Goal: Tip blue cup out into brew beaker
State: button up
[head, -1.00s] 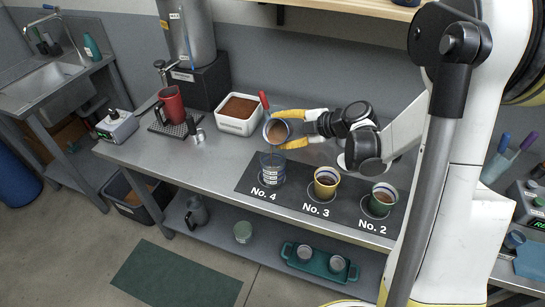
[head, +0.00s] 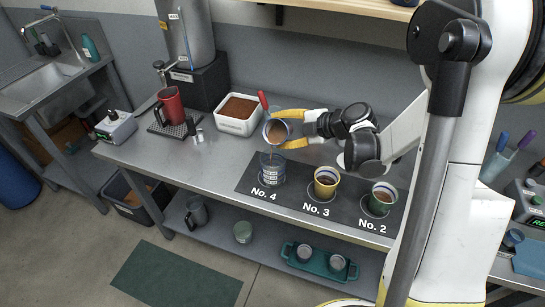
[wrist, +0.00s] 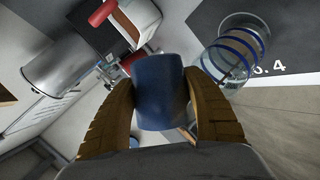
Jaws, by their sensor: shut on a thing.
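The blue cup (head: 272,138) is held tilted in the air, its mouth turned toward the head camera and down to the left, with brown contents showing inside. My gripper (head: 279,129) is shut on it, a yellow finger at each side. In the wrist view the cup (wrist: 159,92) sits between the two fingers (wrist: 160,105). The brew beaker (head: 271,172), clear glass with blue bands, stands upright on the No. 4 spot just below the cup. A thin brown stream seems to fall from the cup's lip into it. The beaker also shows in the wrist view (wrist: 236,50).
A white bin of brown grounds (head: 238,116) with a red-handled tool is close behind.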

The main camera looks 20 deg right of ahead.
jog(key=shift+r+n, duration=0.25)
jog(key=shift+n, duration=0.05)
dwell(1.3)
jog(key=shift+s+a+f+n+t+h, duration=0.15)
jog(key=shift+f+n+t+h, duration=0.3)
jog(key=shift+t, duration=0.25)
dwell(1.9)
jog(key=shift+r+n+t+h+b, duration=0.25)
jog(key=shift+r+n+t+b, duration=0.2)
jog(key=shift+n+b, duration=0.15)
dwell(1.9)
